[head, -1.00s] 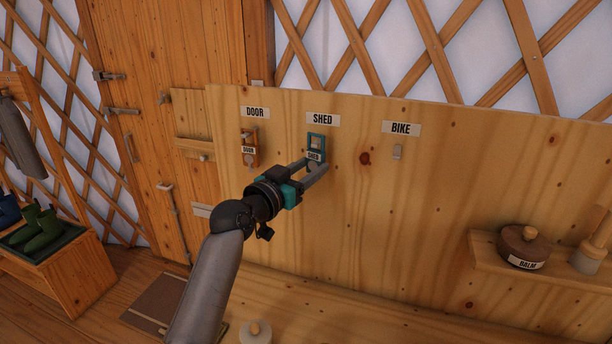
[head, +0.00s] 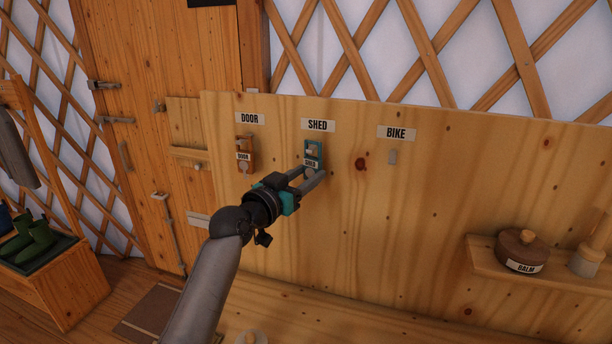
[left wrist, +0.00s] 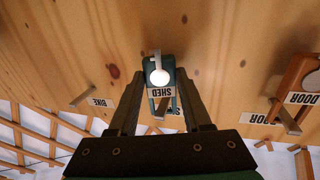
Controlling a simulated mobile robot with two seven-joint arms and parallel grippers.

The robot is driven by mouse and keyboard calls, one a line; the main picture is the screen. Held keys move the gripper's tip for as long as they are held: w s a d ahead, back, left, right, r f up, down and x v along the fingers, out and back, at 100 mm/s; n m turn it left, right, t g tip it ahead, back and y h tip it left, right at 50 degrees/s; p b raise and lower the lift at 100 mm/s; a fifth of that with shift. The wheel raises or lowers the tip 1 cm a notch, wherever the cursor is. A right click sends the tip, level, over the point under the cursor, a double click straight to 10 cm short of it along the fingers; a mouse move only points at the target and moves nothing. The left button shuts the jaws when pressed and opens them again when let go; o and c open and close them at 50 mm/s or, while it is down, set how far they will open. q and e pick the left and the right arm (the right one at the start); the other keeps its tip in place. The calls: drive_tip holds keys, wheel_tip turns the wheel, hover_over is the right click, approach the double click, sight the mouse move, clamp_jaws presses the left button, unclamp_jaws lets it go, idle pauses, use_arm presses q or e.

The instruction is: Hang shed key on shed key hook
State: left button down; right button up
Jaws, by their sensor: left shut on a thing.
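The teal shed key (head: 313,155) is a frame-like tag with a white SHED label at its lower end. My left gripper (head: 314,178) is shut on its lower end and holds it upright at the board, just below the SHED sign (head: 318,125). In the left wrist view the key (left wrist: 166,69) sits between the fingertips (left wrist: 160,76), with a pale round disc on it. A small grey piece, seemingly the shed key hook (head: 310,150), shows in the key's opening. I cannot tell whether it passes through. My right gripper is not in view.
An orange door key (head: 249,153) hangs under the DOOR sign (head: 250,118) to the left. The bike hook (head: 393,157) is bare on the right. A shelf with a balm pot (head: 522,252) sticks out at the lower right. The board between is clear.

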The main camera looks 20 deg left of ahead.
use_arm(q)
drive_tip(key=shift+c, duration=1.3)
unclamp_jaws()
drive_tip(key=shift+s, duration=0.15)
drive_tip(key=b+v, duration=0.1)
drive_tip(key=v, duration=1.4)
